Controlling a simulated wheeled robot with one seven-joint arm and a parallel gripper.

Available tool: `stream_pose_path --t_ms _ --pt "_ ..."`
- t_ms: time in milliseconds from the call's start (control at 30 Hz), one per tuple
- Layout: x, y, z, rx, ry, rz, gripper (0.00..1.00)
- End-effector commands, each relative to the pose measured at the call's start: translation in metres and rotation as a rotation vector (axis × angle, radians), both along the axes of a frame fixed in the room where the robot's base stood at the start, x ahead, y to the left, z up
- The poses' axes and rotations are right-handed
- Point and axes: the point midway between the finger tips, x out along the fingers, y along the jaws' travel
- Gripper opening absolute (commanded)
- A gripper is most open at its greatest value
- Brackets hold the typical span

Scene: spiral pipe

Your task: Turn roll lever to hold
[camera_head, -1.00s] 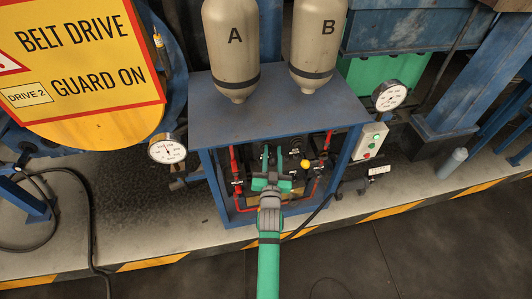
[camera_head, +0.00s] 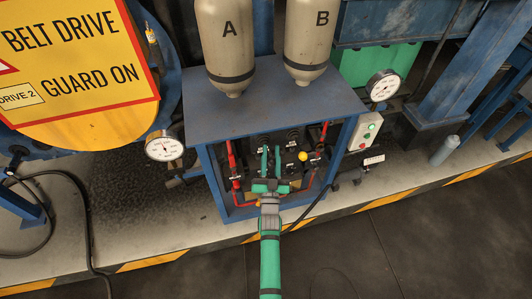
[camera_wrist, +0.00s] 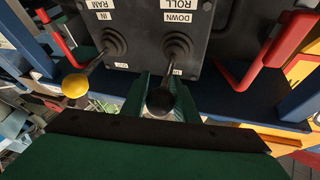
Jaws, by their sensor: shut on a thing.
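The roll lever (camera_wrist: 175,65) stands on a dark control box under the upside-down labels ROLL and DOWN in the wrist view. Its black knob (camera_wrist: 160,101) sits between the two green fingers of my gripper (camera_wrist: 160,95), which is shut on it. The lever leans toward the bottom of the wrist view. A label at the lower side of its boot is mostly hidden by lever and fingers. In the head view my gripper (camera_head: 266,162) reaches into the blue cabinet, and the roll lever is too small and covered to make out.
The ram lever with a yellow knob (camera_wrist: 75,86) stands left of the roll lever in the wrist view; the knob (camera_head: 303,156) is right of my gripper in the head view. Red pipes (camera_head: 232,165) flank the controls. The blue cabinet top (camera_head: 275,100) overhangs them.

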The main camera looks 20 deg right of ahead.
Motion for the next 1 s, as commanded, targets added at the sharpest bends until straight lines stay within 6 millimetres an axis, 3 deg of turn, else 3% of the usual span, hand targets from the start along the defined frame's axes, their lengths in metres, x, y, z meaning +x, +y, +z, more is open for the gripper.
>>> stream_pose_path --t_ms 133,167,233,633,1000 --pt "-0.002 0.001 -0.004 0.002 0.007 0.000 0.00" --pt "-0.002 0.001 -0.004 0.002 0.007 0.000 0.32" --pt "-0.002 0.001 -0.004 0.002 0.006 0.000 0.45" --pt "-0.007 0.003 -0.004 0.001 0.003 0.001 0.45" --pt "-0.063 0.019 -0.030 0.002 0.006 0.002 0.45"
